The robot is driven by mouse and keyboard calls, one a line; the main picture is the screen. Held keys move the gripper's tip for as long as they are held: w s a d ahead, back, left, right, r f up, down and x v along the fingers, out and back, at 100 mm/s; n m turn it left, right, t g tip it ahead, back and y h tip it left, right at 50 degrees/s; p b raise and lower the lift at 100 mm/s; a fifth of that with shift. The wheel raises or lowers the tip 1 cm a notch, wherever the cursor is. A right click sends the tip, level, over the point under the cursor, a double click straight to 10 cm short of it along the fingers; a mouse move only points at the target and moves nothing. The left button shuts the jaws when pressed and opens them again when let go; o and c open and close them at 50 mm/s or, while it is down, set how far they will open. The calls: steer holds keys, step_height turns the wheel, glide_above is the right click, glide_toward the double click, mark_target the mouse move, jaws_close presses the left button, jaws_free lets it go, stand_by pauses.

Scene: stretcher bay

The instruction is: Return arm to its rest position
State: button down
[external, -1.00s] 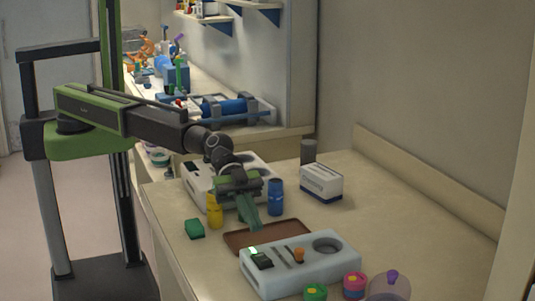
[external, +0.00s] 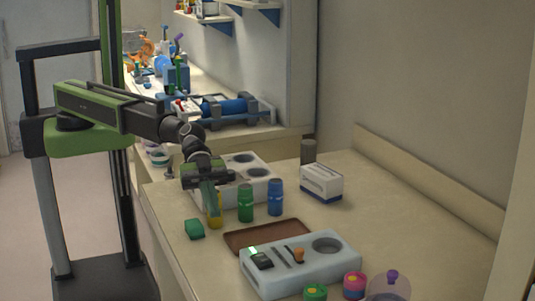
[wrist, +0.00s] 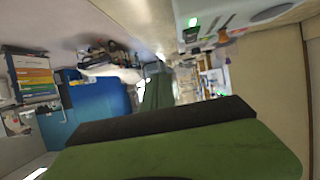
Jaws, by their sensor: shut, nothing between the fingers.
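My gripper (external: 212,205) is shut and empty, with its green fingers pointing down in front of the yellow bottle (external: 214,222), which it partly hides. Whether they touch cannot be told. The arm reaches out from the green and black column over the left part of the counter. In the wrist view the green fingers of my gripper (wrist: 157,92) show near the middle, with a large green and dark part below them. A green bottle (external: 245,204) and a blue bottle (external: 275,198) stand upright just right of my gripper.
A brown tray (external: 266,236) and a pale device with a round well (external: 300,264) lie in front. A green block (external: 194,229) is at the counter's left edge. A white box (external: 321,182) and a dark cylinder (external: 308,151) stand behind. The counter's right side is clear.

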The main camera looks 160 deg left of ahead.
steer(key=s+d+f+m+g+h, duration=0.2)
steer(key=d, duration=1)
steer(key=s+d+f+m+g+h, duration=0.1)
steer(key=s+d+f+m, duration=0.1)
steer(key=d, duration=0.9)
steer(key=s+d+f+g, duration=0.4)
steer(key=s+d+f, duration=0.2)
steer(key=s+d, duration=0.3)
steer(key=s+a+f+n+g+y, duration=0.2)
steer(key=s+g, duration=0.1)
steer(key=s, duration=0.5)
steer(key=s+a+f+n+g+y, duration=0.2)
steer(key=s+n+g, duration=0.1)
steer(key=s, duration=0.5)
steer(key=shift+s+a+f, duration=0.2)
steer(key=shift+a+f, duration=0.05)
steer(key=shift+a, duration=0.1)
